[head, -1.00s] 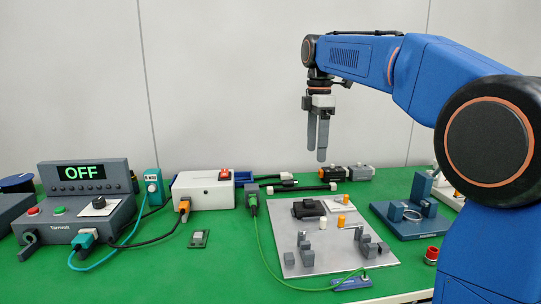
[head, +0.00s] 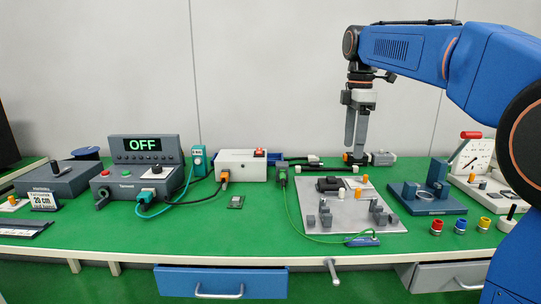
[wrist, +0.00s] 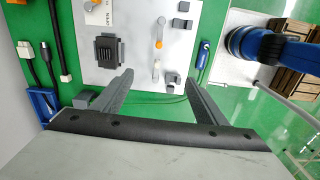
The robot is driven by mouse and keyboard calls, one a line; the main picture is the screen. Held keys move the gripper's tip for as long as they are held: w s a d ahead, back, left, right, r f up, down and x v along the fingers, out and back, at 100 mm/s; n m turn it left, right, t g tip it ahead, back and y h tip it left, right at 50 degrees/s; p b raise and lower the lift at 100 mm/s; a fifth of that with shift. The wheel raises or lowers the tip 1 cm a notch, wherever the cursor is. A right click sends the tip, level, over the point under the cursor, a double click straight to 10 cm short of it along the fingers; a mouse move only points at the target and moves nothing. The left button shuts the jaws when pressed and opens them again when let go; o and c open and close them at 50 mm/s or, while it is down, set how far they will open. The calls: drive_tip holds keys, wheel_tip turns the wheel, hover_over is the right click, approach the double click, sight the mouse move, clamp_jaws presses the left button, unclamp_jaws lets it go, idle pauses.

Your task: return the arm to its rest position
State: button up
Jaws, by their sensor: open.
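My gripper (head: 357,128) hangs from the blue arm at the right of the head view, fingers pointing down above the back of the green table. It is apart from everything on the table, with nothing between its fingers. In the wrist view my gripper (wrist: 157,88) shows two dark fingers spread apart and empty. Beyond them lies the grey plate (wrist: 130,62) with a black socket block (wrist: 108,48) and small grey clamps.
The grey plate (head: 345,225) lies on the green table (head: 215,235) below the gripper. A control box reading OFF (head: 135,187) and a white box (head: 242,166) stand left. A blue fixture (head: 425,203) and an analog meter (head: 474,154) stand right. A blue drawer (head: 222,283) is below.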

drive_tip(key=s+d+f+m+t, duration=0.2)
drive_tip(key=s+f+m, duration=0.6)
drive_tip(key=s+f, duration=0.5)
drive_tip(key=s+d+f+m+t, duration=0.2)
drive_tip(key=s+f+m, duration=0.7)
drive_tip(key=s, duration=1)
wheel_tip(320, 180, down, 4)
drive_tip(key=shift+s+d+r+m+t, duration=0.1)
drive_tip(key=shift+s+d+m+t, duration=0.25)
drive_tip(key=shift+d, duration=0.7)
